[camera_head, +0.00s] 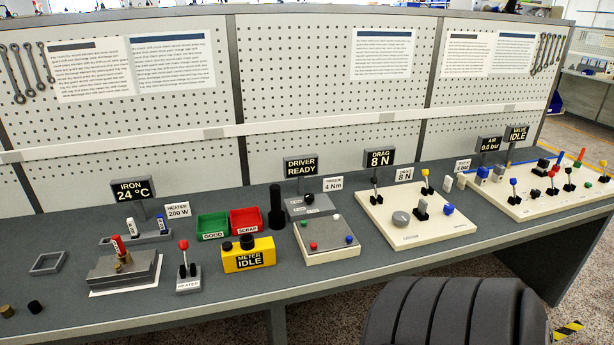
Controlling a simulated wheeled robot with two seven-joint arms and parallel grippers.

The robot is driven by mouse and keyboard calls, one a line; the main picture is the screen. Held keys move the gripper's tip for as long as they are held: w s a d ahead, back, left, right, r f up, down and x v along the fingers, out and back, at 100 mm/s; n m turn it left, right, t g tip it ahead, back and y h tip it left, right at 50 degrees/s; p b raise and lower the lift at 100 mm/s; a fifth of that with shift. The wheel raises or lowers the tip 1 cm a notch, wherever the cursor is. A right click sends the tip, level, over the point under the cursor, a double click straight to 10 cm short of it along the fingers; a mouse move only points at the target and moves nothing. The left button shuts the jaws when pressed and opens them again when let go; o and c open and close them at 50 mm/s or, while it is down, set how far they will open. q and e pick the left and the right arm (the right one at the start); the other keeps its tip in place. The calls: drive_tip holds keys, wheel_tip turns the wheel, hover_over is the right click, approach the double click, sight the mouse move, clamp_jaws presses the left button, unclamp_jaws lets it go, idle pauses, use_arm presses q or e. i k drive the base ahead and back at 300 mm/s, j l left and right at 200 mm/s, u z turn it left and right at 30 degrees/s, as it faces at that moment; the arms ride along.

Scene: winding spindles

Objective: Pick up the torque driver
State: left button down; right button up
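A black upright tool (276,207), slim at the top and wider at its foot, stands on the bench just left of the driver unit. It looks like the torque driver, though no label on it is readable. The grey driver unit (296,206) has a black knob on top. Above it are a sign reading DRIVER READY (301,167) and a small TORQUE 4 Nm label (333,184). Neither of my grippers is in view.
A yellow meter box (248,255), green bin (212,227) and red bin (246,221) stand close around the black tool. A panel with colored knobs (328,250) lies to its right. A dark ribbed shape (455,315) fills the lower right foreground.

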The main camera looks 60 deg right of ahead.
sight(275, 189)
drive_tip(key=z, duration=1.55)
